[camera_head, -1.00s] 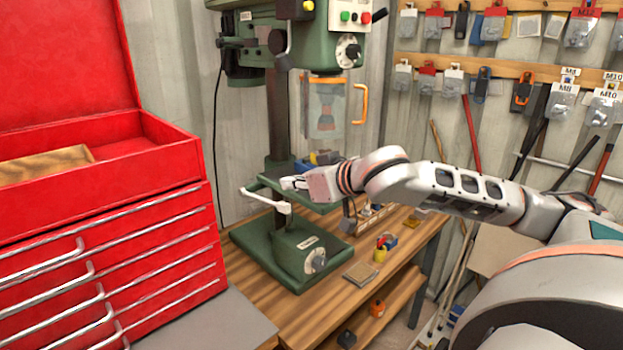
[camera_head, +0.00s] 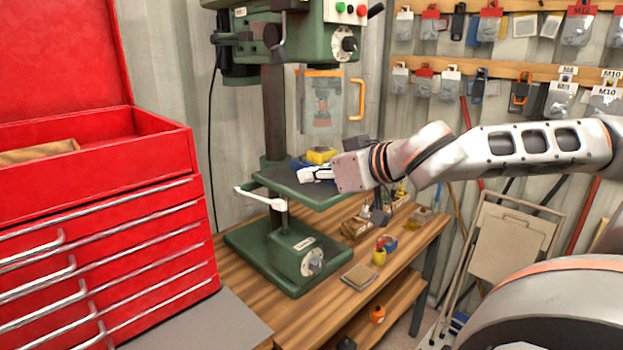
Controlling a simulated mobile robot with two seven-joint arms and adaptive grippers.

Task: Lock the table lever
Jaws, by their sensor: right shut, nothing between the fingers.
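The green drill press (camera_head: 275,140) stands on the wooden bench. Its work table (camera_head: 318,193) is a dark green plate on the column. The table lever (camera_head: 258,198) is a white handle below the plate's left side, sloping down from its left end towards the column. My right gripper (camera_head: 303,174) is shut and empty, over the top of the work table, apart from the lever and to its right. My left gripper is not in view.
A red tool chest (camera_head: 95,235) with several drawers stands close on the left. Small items and a yellow-red object (camera_head: 380,252) lie on the wooden bench (camera_head: 215,262). An orange-handled guard (camera_head: 325,100) hangs above the work table.

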